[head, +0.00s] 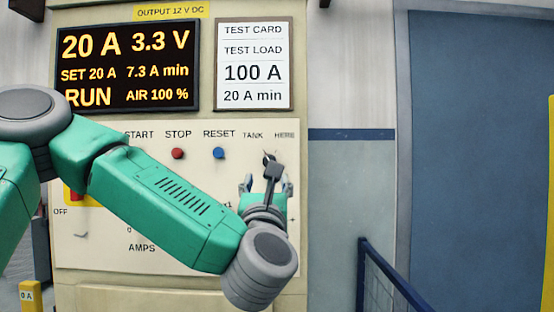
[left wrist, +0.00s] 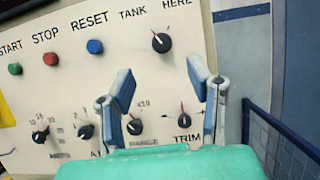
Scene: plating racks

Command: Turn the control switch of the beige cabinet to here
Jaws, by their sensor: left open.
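The beige cabinet (head: 85,240) stands ahead with a pale control panel. Its control switch is a black round knob (left wrist: 161,42) between the printed labels TANK and HERE in the left wrist view. The knob's white mark points up and left, toward TANK. In the head view the knob (head: 268,158) shows just above my wrist, partly hidden. My left gripper (left wrist: 162,72) is open and empty, its two blue-grey fingers spread below the knob in the picture. In the head view the left gripper (head: 268,182) is in front of the panel under the labels. I see no contact with the knob.
A red STOP button (head: 177,153) and a blue RESET button (head: 218,153) sit left of the knob. A TRIM knob (left wrist: 183,121) and several other knobs lie lower. A lit display (head: 127,66) and a card (head: 253,64) are above. A blue railing (head: 385,270) stands right.

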